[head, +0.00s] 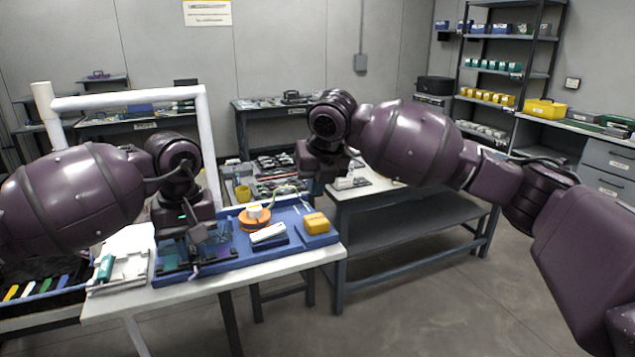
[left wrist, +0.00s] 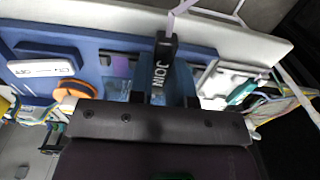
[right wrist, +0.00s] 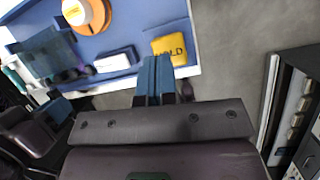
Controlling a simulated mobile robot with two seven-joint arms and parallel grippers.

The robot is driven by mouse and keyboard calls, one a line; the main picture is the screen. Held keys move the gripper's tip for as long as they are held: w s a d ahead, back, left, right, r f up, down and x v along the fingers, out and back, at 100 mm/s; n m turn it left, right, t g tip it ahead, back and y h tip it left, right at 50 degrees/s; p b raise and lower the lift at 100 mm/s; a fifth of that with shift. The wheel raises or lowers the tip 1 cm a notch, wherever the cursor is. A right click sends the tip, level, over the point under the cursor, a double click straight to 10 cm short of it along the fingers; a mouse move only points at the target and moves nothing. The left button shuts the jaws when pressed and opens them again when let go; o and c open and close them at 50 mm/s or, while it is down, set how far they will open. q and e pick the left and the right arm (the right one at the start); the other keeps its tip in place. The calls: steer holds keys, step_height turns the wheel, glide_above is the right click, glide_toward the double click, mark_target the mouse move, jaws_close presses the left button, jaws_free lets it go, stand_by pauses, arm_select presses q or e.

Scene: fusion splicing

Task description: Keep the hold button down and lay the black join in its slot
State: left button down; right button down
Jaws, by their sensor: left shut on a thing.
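The black join (left wrist: 164,68), lettered JOIN, is gripped in the left wrist view, with a pale strand at its far end. My left gripper (head: 194,250) is shut on it, low over the left part of the blue tray (head: 232,264). The yellow hold button (head: 317,222) sits at the tray's right end; its lettering HOLD shows in the right wrist view (right wrist: 168,46). My right gripper (right wrist: 157,62) is shut and empty, its fingertips at the button's lower-left edge in that view. I cannot tell whether they touch it. The join's slot is not clearly visible.
An orange disc with a white top (head: 254,216) and a white block (head: 269,234) stand on the tray between the grippers. A white fixture (head: 122,270) is left of the tray. A white frame (head: 130,99) rises behind. A second table (head: 415,187) stands to the right.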

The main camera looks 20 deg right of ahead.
steer(key=shift+s+r+n+g, duration=0.35)
steer(key=shift+s+n+g, duration=0.05)
steer(key=shift+n, duration=0.3)
steer(key=shift+s+f, duration=0.1)
steer(key=shift+f, duration=1.9)
steer(key=shift+w, duration=0.2)
steer(key=shift+w, duration=0.8)
